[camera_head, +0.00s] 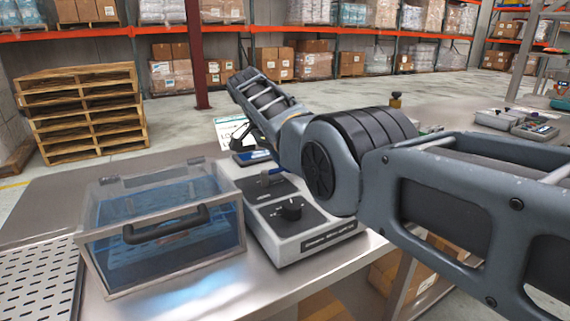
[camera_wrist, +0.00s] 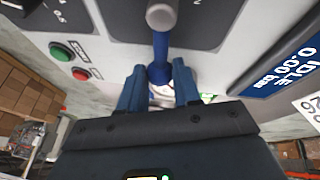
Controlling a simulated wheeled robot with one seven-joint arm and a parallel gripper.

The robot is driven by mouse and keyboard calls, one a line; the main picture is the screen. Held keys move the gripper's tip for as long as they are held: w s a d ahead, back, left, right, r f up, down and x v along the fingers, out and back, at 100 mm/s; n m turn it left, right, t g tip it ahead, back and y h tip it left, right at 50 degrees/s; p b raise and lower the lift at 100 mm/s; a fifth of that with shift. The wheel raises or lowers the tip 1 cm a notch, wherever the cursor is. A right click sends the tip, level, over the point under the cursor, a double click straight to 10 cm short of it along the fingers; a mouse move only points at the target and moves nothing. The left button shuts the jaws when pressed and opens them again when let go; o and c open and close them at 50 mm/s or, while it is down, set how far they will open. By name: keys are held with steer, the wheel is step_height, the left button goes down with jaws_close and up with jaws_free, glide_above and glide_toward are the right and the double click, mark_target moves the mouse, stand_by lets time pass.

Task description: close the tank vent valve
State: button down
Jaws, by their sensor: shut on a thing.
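In the wrist view a blue lever (camera_wrist: 161,45) with a round grey end points down the picture from a dark panel on a light grey housing. My gripper (camera_wrist: 158,82) has its two blue fingers on either side of the lever's lower end and is shut on it. In the head view the grey control unit (camera_head: 335,231) stands on the bench beside a clear tank (camera_head: 165,225) with a black handle and blue contents. A small blue part (camera_head: 272,171) shows on the unit's rear panel. My arm crosses above the unit, and I cannot make out my fingers there.
A black knob (camera_head: 290,208) sits on the unit's front panel. The wrist view shows a green button (camera_wrist: 62,51), a red button (camera_wrist: 81,73) and a blue display (camera_wrist: 285,68) reading IDLE, 0.00 bar. A perforated tray (camera_head: 38,285) lies left of the tank.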

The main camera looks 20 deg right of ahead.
stand_by(0.4)
steer(key=c, duration=0.8)
jaws_free()
steer(key=v, duration=0.7)
steer(key=shift+r+b, duration=0.35)
steer(key=shift+a, duration=0.15)
